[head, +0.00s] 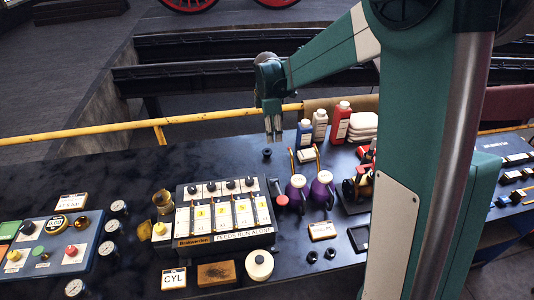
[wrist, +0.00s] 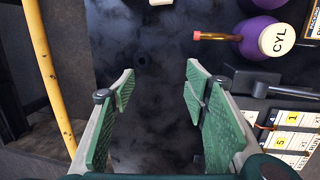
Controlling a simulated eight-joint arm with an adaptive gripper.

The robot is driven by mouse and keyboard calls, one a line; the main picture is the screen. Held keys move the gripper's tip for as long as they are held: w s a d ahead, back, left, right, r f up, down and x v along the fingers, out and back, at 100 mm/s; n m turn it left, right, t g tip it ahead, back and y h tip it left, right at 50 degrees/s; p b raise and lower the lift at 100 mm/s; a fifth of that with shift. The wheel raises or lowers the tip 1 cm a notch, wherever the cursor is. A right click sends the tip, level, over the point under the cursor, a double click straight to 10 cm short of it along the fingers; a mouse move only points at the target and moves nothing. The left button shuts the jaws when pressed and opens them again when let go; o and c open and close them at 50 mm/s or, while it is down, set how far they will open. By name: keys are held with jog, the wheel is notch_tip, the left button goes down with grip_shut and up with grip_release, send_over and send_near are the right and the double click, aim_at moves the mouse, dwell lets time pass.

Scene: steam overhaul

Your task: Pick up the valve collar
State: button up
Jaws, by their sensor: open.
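My gripper (head: 273,138) is open and empty above the far part of the dark bench. A small dark round piece (head: 267,153) lies on the bench just below the fingertips in the head view. Two small black rings (head: 312,256) (head: 330,253) lie near the bench's front, apart from my gripper. I cannot tell which of these dark pieces is the valve collar.
A yellow rail (head: 160,122) runs behind the bench. Two purple oil cans (head: 296,187) (head: 321,185) with long spouts stand right of my gripper, bottles (head: 341,122) behind them. A numbered valve box (head: 222,215) stands nearer. The bench's far left (head: 90,175) is clear.

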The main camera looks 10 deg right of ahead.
aim_at(267, 150)
jog(key=w+f+n, duration=0.1)
jog(key=w+f, duration=0.1)
jog(key=f, duration=0.1)
jog(key=w+a+f+n, duration=0.1)
jog(key=w+f+n, duration=0.1)
jog(key=w+f, duration=0.1)
jog(key=w+f+n+g, duration=0.1)
jog(key=w+f, duration=0.1)
jog(key=f, duration=0.2)
jog(key=shift+w+a+f+p, duration=0.35)
jog(key=shift+w+f+p, duration=0.05)
jog(key=shift+f, duration=0.1)
jog(key=shift+d+f, duration=0.15)
jog(key=shift+f, duration=1.1)
jog(key=shift+f, duration=0.1)
jog(key=shift+w+d+f, duration=0.1)
jog(key=shift+d+f, duration=0.1)
jog(key=shift+f, duration=1.05)
jog(key=shift+w+d+f, duration=0.1)
jog(key=shift+d+f, duration=0.05)
jog(key=shift+f, duration=1.1)
jog(key=c, duration=1.1)
